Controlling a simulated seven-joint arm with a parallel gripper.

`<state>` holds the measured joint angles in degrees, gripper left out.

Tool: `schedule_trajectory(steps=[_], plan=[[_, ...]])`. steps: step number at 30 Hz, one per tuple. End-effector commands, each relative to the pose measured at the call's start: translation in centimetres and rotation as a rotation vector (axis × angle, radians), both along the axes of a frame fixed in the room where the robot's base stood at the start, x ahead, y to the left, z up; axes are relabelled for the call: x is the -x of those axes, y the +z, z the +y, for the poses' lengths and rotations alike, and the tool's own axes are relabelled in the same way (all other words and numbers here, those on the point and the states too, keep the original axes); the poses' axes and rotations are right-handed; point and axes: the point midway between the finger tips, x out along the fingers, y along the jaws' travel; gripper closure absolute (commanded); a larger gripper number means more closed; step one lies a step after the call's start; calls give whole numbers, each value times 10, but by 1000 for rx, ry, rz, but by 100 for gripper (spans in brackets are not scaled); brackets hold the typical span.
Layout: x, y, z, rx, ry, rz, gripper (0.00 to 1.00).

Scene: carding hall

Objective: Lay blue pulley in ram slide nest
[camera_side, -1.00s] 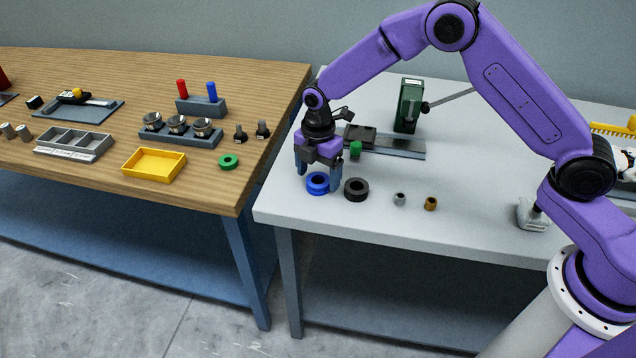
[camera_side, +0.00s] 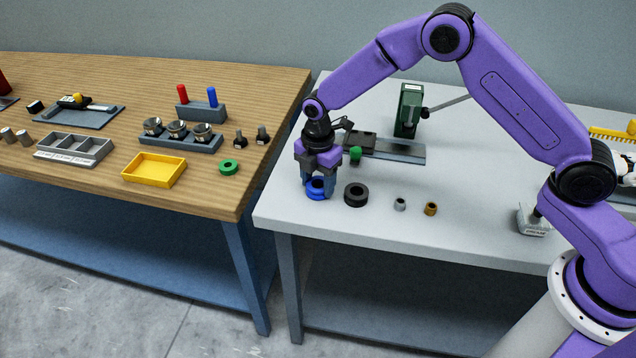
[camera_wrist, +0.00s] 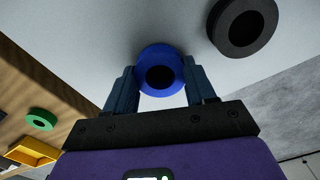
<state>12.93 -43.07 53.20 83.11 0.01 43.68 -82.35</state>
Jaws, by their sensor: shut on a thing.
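The blue pulley (camera_side: 317,194) is a thick ring with a dark centre hole, at the front left of the grey table. My gripper (camera_side: 317,188) is right over it with fingers pointing down. In the wrist view my gripper (camera_wrist: 158,85) is shut on the blue pulley (camera_wrist: 160,56), one finger on each side. The pulley looks to be at or just above the table top. The ram slide (camera_side: 385,147), a grey rail with a dark block and a green knob, lies behind the gripper. The nest is not clearly distinguishable from this angle.
A black ring (camera_side: 356,195) stands close to the right of the pulley. A small grey bushing (camera_side: 400,204) and a brown one (camera_side: 431,209) are further right. A green press-like stand (camera_side: 409,108) with a lever rises behind. The wooden table (camera_side: 110,185) is left across a gap.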

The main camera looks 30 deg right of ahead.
Motion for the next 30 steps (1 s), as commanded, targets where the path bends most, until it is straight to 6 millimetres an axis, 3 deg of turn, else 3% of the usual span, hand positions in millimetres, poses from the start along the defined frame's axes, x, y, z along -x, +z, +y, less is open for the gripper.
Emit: schedule_trajectory(steps=[8,19,30], plan=[[2,33,0,-2,1,-4,87],[51,92,-19,-2,1,-3,87],[112,118,-42,0,1,-1,87]])
